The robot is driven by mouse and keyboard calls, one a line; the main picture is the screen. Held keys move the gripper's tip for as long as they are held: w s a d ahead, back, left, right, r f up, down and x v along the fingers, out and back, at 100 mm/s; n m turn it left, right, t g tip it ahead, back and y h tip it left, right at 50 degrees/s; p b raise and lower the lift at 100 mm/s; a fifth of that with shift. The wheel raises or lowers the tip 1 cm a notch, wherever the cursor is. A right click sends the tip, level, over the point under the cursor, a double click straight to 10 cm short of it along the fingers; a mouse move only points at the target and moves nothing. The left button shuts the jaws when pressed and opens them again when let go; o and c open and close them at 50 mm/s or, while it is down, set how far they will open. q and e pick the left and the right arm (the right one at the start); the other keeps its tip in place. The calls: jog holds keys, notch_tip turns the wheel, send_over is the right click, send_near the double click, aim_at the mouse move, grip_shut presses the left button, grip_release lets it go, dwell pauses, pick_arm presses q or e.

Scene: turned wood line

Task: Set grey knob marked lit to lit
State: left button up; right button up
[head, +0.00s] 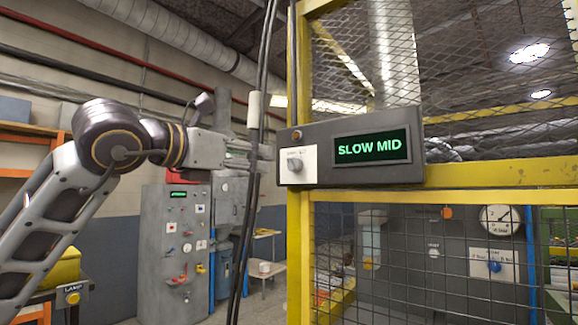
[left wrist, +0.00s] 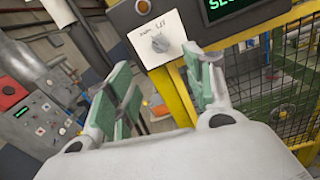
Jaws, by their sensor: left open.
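The grey knob (head: 295,165) sits on a white plate at the left end of a dark grey control box (head: 323,176). In the left wrist view the knob (left wrist: 160,43) shows beyond the fingertips, with handwritten words above it; the right one seems to read "LIT". I cannot tell for sure which word its pointer faces. My left gripper (head: 262,152) is level with the box, just left of the knob, partly behind hanging cables. In the left wrist view its green-padded fingers (left wrist: 160,78) are apart and empty, not touching the knob. My right gripper is not in view.
A green display (head: 371,148) on the box reads "SLOW MID". The box is fixed to a yellow post (head: 299,240) of a mesh fence. Black cables (head: 258,130) hang left of it. A grey cabinet (head: 176,250) with several controls stands behind.

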aim_at(290, 164)
pick_arm(q)
jog(key=shift+w, duration=0.1)
jog(key=p+x, duration=0.2)
jog(key=x, duration=1)
jog(key=shift+d, duration=0.1)
jog(key=shift+x, duration=0.75)
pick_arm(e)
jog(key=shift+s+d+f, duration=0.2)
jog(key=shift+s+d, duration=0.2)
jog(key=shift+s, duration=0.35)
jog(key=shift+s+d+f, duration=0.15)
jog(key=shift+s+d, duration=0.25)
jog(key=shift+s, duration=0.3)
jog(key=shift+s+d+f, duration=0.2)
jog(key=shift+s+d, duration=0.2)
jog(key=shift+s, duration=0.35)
pick_arm(q)
jog(key=shift+c, duration=0.3)
jog(key=c, duration=1)
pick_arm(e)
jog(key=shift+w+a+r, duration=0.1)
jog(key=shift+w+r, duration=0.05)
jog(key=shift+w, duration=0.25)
